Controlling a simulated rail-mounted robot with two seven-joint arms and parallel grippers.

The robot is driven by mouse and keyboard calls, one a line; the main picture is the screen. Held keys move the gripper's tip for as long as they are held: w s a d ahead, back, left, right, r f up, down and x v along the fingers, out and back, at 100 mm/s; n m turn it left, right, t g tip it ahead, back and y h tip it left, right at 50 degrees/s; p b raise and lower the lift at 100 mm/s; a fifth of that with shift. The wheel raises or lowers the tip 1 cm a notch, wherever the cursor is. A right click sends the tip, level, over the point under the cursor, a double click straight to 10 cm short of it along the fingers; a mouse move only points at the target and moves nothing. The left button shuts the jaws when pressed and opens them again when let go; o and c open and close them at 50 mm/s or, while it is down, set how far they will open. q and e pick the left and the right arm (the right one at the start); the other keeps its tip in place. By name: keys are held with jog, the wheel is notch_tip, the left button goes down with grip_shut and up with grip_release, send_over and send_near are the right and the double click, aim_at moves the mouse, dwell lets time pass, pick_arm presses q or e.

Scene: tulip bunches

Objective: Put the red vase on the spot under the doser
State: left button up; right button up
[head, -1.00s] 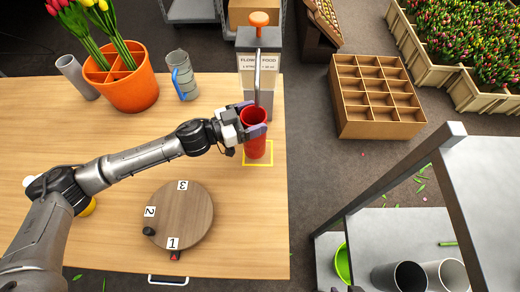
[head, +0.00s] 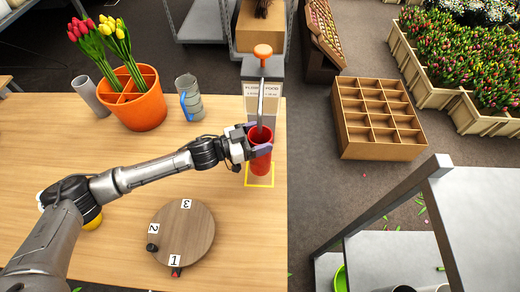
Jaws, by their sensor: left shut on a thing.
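The red vase (head: 260,163) stands upright at the right end of the wooden table, below the spout of the doser (head: 263,92). The doser is a grey box with an orange knob and a "flower food" label. A yellow square outline (head: 259,186) marks the spot on the table, and the vase's base is at or over its back part. I cannot tell whether the base touches the table. My left gripper (head: 258,142) is shut on the red vase near its rim, from the left. My right gripper is not in view.
A round wooden turntable (head: 186,232) numbered 1 to 3 stands at the front. A wooden compartment crate (head: 378,118) is on the floor.

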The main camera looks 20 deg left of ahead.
pick_arm(q)
jog(key=shift+f+b, duration=0.5)
jog(key=shift+f, duration=1.85)
jog(key=o, duration=1.6)
jog(key=shift+f, duration=0.2)
jog(key=shift+c, duration=0.2)
jog(key=v, duration=1.2)
jog(key=shift+r+p, duration=0.2)
jog(key=shift+p, duration=0.15)
